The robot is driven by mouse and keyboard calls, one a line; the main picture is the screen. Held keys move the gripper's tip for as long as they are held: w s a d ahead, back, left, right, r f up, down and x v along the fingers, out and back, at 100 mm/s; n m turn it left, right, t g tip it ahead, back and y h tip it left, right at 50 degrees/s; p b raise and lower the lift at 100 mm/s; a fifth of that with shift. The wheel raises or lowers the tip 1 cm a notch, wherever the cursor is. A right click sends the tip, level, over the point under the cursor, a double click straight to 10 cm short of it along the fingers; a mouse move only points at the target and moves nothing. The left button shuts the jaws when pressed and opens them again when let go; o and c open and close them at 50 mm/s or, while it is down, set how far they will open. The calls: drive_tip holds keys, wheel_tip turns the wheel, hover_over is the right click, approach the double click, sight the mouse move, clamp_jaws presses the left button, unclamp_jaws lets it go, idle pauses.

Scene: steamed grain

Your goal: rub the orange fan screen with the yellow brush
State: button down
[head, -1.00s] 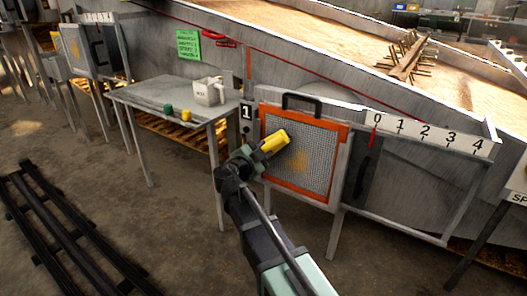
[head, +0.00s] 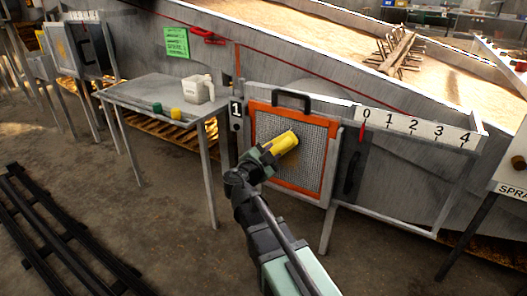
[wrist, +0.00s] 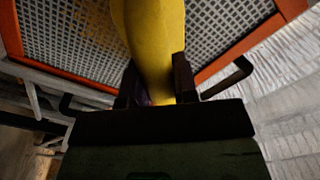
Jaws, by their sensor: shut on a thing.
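The orange fan screen (head: 249,147) is an orange frame around a grey mesh, upright on the side of the big trough, with a black handle above it. An orange-brown patch shows on the mesh (head: 292,158), partly behind the brush. My gripper (head: 266,152) is shut on the yellow brush (head: 282,144), which is in front of the mesh. In the wrist view the yellow brush (wrist: 156,45) stands between the dark jaws (wrist: 158,85) and covers the middle of the screen (wrist: 75,40). I cannot tell whether the brush's far end touches the mesh.
A metal table (head: 150,90) stands at left with a white jug (head: 197,90), a green block (head: 157,107) and a yellow block (head: 175,114). A scale marked 0 to 4 (head: 415,128) is right of the screen. Dark rails (head: 45,235) lie on the floor.

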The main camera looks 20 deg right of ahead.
sight(286, 151)
drive_tip(key=shift+s+d, duration=1.15)
drive_tip(key=shift+d, duration=0.05)
drive_tip(key=shift+s+d, duration=1)
drive_tip(key=shift+s, duration=0.2)
drive_tip(key=shift+s+a, duration=0.1)
drive_tip(key=shift+v, duration=2.95)
drive_tip(key=v, duration=0.3)
